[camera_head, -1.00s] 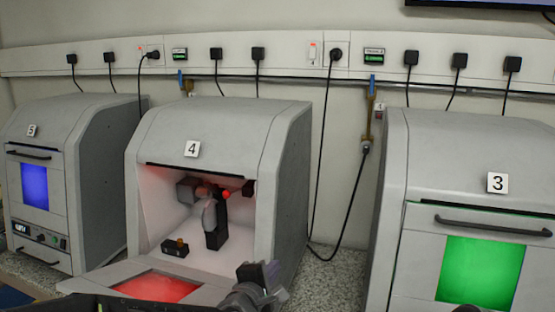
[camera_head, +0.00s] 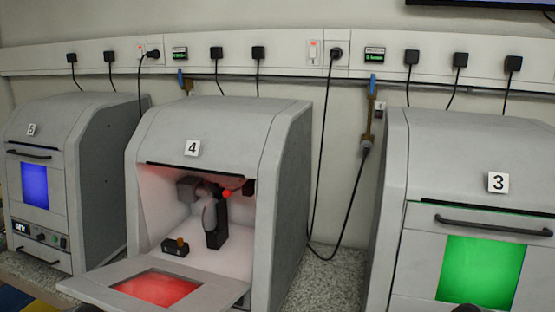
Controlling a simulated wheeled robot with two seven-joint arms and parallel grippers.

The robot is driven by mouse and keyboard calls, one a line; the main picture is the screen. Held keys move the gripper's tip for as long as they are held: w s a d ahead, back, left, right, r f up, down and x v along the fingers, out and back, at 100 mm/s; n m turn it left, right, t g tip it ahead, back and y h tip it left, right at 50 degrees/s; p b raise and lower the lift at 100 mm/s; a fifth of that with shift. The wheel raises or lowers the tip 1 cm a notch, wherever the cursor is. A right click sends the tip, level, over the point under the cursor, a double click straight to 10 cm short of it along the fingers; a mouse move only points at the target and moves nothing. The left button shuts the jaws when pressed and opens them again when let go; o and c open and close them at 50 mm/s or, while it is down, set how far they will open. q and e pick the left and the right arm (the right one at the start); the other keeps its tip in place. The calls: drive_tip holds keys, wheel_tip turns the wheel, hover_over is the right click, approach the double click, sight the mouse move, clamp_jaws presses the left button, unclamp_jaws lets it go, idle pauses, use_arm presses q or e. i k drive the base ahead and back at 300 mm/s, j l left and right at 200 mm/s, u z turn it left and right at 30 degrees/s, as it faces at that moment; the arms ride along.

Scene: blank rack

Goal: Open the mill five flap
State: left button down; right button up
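Mill five (camera_head: 95,120), marked with a 5, stands at the far left. Its front flap (camera_head: 52,188) is shut, with a dark bar handle (camera_head: 28,153) near the top and a blue-lit window (camera_head: 34,185). Neither gripper can be made out. Only small dark bits show at the bottom edge, too cut off to tell what they are.
Mill four (camera_head: 215,122) stands in the middle, its flap (camera_head: 85,289) folded down and jutting forward, its red-lit inside showing. Mill three (camera_head: 450,145) at the right is shut, with a green window. Speckled counter (camera_head: 325,275) shows between them. Cables hang behind.

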sight(35, 199)
drive_tip(key=u, duration=1.4)
drive_tip(key=j+z, duration=0.1)
drive_tip(key=z, duration=0.6)
drive_tip(key=i+j+z, duration=0.1)
drive_tip(key=j+z, duration=0.7)
drive_tip(key=j, duration=0.15)
drive_tip(key=j+z, duration=0.4)
drive_tip(key=j, duration=0.5)
drive_tip(key=k+j, duration=0.1)
drive_tip(key=j, duration=0.35)
drive_tip(key=k+j+z, duration=0.1)
drive_tip(key=j, duration=0.85)
drive_tip(key=k+z, duration=0.05)
